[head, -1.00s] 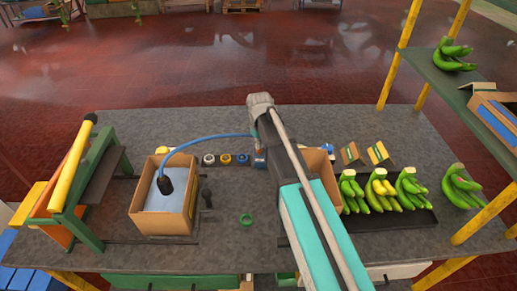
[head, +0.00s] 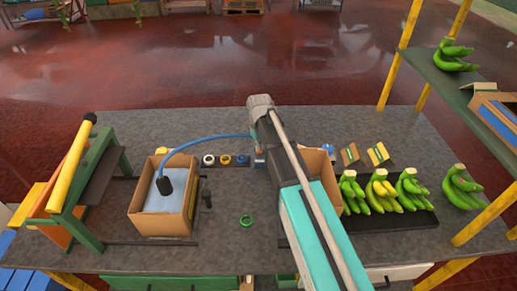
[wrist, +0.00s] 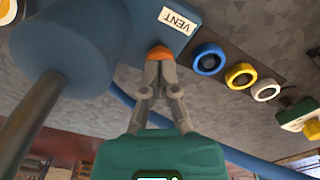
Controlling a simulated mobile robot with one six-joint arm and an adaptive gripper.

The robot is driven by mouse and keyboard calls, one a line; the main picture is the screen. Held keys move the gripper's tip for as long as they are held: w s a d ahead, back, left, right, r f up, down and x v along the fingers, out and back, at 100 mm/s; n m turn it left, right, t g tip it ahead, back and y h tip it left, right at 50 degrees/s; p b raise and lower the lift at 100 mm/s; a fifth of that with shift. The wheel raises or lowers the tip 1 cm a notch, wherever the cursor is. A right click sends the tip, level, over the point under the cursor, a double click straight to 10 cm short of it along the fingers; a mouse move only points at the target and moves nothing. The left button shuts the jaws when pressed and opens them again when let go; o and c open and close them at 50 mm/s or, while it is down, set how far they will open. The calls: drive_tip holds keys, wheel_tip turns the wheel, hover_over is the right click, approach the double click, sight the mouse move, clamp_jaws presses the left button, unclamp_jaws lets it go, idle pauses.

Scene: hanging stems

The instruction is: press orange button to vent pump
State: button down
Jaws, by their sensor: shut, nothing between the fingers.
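The orange button (wrist: 160,53) sits on the blue pump housing (wrist: 150,18), next to a white label reading VENT (wrist: 177,20). My gripper (wrist: 160,62) is shut and empty. Its fingertips overlap the lower edge of the button in the wrist view; I cannot tell whether they press it. In the head view, my arm hides the button and most of the pump; a bit of blue pump (head: 259,160) shows beside it.
Blue (wrist: 208,60), yellow (wrist: 240,75) and white (wrist: 266,91) rings sit beside the pump. A blue hose (head: 205,139) runs to a cardboard box (head: 172,222) on the left. Green bananas (head: 384,190) lie on a tray at right.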

drive_tip(key=shift+r, duration=0.1)
idle(0.3)
wheel_tip(320, 180, up, 8)
drive_tip(key=p, duration=0.8)
idle(0.7)
